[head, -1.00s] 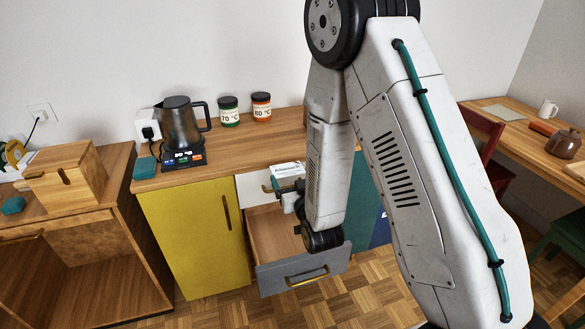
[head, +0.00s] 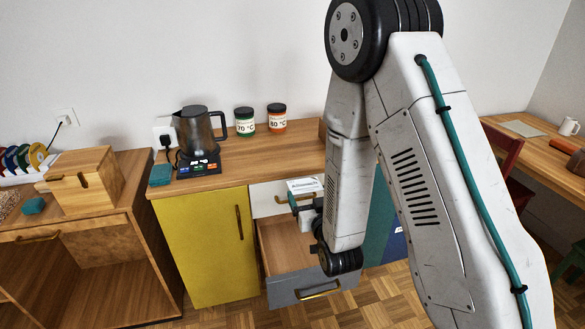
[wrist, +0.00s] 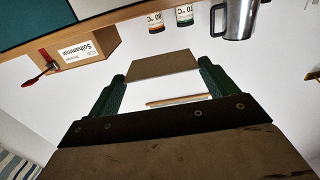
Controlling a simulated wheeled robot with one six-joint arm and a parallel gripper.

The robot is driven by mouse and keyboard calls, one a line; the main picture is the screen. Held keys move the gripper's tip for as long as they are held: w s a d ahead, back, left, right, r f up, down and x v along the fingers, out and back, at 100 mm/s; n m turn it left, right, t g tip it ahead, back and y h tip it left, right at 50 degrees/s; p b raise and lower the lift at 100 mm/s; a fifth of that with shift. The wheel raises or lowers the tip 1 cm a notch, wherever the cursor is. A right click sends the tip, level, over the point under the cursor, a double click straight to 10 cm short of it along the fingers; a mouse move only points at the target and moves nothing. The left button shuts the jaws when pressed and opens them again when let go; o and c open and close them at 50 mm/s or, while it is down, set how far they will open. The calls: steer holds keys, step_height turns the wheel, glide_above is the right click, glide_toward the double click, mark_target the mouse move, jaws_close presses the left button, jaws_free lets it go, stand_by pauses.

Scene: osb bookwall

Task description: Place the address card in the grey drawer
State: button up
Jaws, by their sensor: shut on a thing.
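The address card (head: 303,185) is a small pale piece with dark print, held above the open grey drawer (head: 300,293) towards its back. My gripper (head: 300,199) is shut on the card, its green fingers partly hidden by my arm in the head view. In the wrist view my gripper (wrist: 162,78) has a tan panel between its fingertips, seemingly the underside of the card (wrist: 162,65). The grey drawer is pulled out, with a bare wooden inside and a brass handle. My forearm hides its right part.
A kettle (head: 200,138) on its base and two jars, one green (head: 244,122) and one orange (head: 277,118), stand on the counter. A white drawer front (head: 268,200) is just above the grey drawer. A labelled box (wrist: 85,47) shows in the wrist view.

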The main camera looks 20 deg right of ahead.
steer(key=w, duration=0.5)
steer(key=w+f, duration=0.1)
steer(key=w, duration=0.4)
steer(key=w+f, duration=0.1)
steer(key=w, duration=0.5)
steer(key=shift+a+f, duration=0.1)
steer(key=shift+a, duration=0.25)
steer(key=shift+f, duration=1.2)
steer(key=shift+f, duration=0.15)
steer(key=o, duration=0.8)
